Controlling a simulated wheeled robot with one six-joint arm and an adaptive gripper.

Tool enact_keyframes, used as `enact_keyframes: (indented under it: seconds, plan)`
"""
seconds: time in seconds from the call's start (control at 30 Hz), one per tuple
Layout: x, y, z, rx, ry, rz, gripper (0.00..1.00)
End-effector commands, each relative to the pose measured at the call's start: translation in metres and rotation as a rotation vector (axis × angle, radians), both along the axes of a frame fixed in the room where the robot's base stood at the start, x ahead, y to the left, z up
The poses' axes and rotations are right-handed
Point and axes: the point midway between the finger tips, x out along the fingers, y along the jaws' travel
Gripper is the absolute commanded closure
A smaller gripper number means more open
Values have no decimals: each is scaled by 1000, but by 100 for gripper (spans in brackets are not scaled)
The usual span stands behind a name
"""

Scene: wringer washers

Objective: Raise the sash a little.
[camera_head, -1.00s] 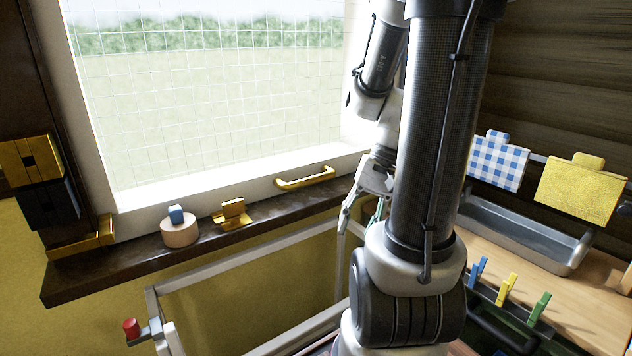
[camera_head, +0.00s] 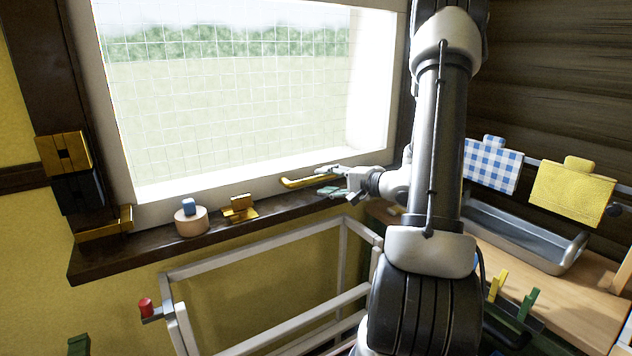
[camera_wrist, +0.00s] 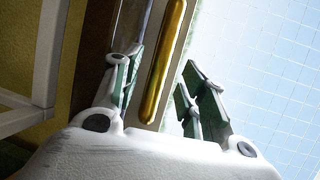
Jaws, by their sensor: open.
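The sash is a white-framed window pane (camera_head: 230,110) with a grid in it, and its bottom rail (camera_head: 215,182) sits close above the dark sill. A brass bar handle (camera_head: 305,181) is fixed to the right part of that rail. My gripper (camera_head: 325,181) is at the right end of the handle, with its fingers pointing left. In the wrist view the handle (camera_wrist: 166,60) runs between the two green-grey fingers (camera_wrist: 155,95). The fingers are open, with a gap on each side of the handle. The handle's left end shows clear of my gripper in the head view.
On the sill (camera_head: 120,258) stand a round wooden block with a blue cube (camera_head: 190,222) and a brass latch piece (camera_head: 239,208). A white rail frame (camera_head: 250,262) is below. To the right are a metal tray (camera_head: 520,235) and hanging cloths (camera_head: 571,190).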

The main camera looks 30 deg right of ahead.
Motion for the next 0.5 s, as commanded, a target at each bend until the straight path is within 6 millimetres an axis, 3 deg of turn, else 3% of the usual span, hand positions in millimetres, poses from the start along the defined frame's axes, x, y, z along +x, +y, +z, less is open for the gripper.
enact_keyframes:
  seconds: [0.2,0.5]
  plan:
    - [30,15,-7,0,1,3,57]
    - [41,19,-8,2,2,1,57]
